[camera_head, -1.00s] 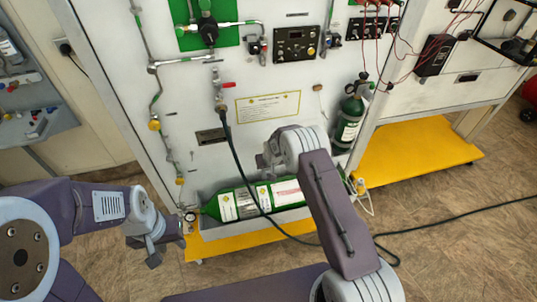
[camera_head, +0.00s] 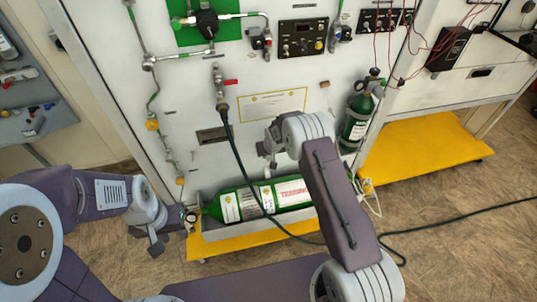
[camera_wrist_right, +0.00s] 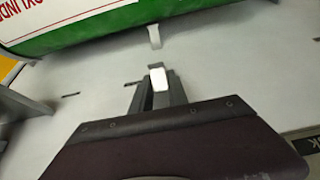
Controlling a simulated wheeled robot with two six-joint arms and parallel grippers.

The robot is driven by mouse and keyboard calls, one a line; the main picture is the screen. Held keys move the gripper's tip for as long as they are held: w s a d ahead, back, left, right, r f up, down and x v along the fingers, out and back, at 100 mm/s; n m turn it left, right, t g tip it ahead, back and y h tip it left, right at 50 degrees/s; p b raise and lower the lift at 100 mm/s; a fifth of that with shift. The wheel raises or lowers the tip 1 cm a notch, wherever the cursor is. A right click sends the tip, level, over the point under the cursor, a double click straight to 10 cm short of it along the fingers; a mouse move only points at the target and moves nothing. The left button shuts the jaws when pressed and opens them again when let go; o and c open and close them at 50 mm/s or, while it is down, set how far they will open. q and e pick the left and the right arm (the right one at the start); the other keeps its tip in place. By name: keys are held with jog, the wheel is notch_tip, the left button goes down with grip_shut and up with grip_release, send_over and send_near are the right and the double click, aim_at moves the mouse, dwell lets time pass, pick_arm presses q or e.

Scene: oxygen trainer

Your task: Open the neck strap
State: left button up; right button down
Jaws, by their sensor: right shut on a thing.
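A green cylinder with white labels (camera_head: 230,207) lies in a grey trough at the foot of the white panel. My right gripper (camera_head: 268,148) is above it, in front of the panel. In the right wrist view, my right gripper (camera_wrist_right: 158,90) is shut on a small white tab (camera_wrist_right: 158,79). A short pale strap-like piece (camera_wrist_right: 154,37) shows beyond it, at the edge of a green cylinder (camera_wrist_right: 100,30). I cannot tell whether these belong to the neck strap. My left gripper (camera_head: 152,238) hangs left of the lying cylinder's valve end, apart from it; its jaw opening is unclear.
A small green cylinder (camera_head: 356,120) stands upright at the panel's right. A dark hose (camera_head: 240,160) hangs from the panel and runs across the floor. Yellow shelves (camera_head: 425,150) stick out low down. Red wires hang at top right.

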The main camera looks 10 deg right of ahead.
jog(key=shift+w+r, duration=0.15)
jog(key=c, duration=1.3)
grip_release()
jog(key=v, duration=0.9)
